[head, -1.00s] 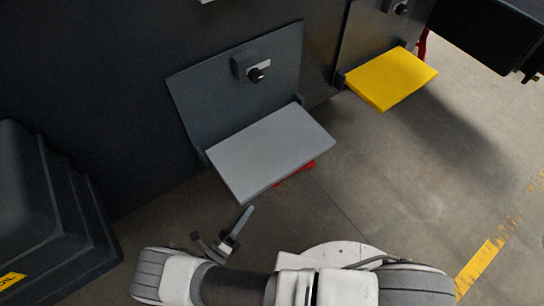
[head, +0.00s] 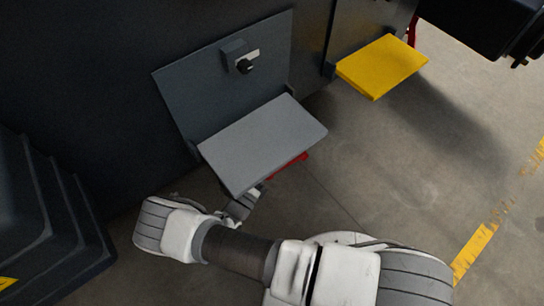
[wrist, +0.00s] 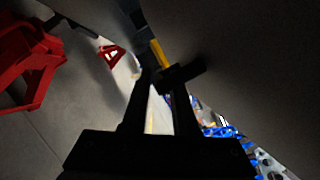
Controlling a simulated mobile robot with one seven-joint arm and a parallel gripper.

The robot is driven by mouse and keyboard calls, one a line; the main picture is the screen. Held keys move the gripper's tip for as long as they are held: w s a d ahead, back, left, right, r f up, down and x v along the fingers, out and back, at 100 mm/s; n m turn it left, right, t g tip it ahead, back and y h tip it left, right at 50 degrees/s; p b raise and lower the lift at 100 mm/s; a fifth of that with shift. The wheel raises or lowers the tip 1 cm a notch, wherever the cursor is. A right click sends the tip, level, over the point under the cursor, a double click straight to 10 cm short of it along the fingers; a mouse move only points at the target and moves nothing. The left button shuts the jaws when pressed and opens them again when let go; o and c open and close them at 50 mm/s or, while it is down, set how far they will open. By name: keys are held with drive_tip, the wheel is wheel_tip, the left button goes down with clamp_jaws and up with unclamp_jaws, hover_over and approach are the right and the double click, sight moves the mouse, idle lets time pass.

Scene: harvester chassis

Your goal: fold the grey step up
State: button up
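The grey step (head: 262,143) sticks out from its dark back plate (head: 185,92), folded down and roughly level in the head view. A black knob with a light tab (head: 245,64) sits on the back plate above it. My gripper (head: 249,197) is at the step's near front edge, low and partly hidden under it. In the wrist view my gripper's two dark fingers (wrist: 164,76) stand apart with a light gap between them. I cannot tell whether they touch the step.
A yellow step (head: 381,67) sticks out farther right. A dark stepped housing (head: 45,215) stands at the left. Something red (head: 289,168) shows under the grey step; red stands (wrist: 30,60) show in the wrist view. The floor at right is clear.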

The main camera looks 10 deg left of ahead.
drive_tip(key=shift+w+d+r, duration=0.1)
drive_tip(key=shift+w+d, duration=0.1)
drive_tip(key=shift+w, duration=0.3)
clamp_jaws()
drive_tip(key=shift+s, duration=0.1)
idle(1.1)
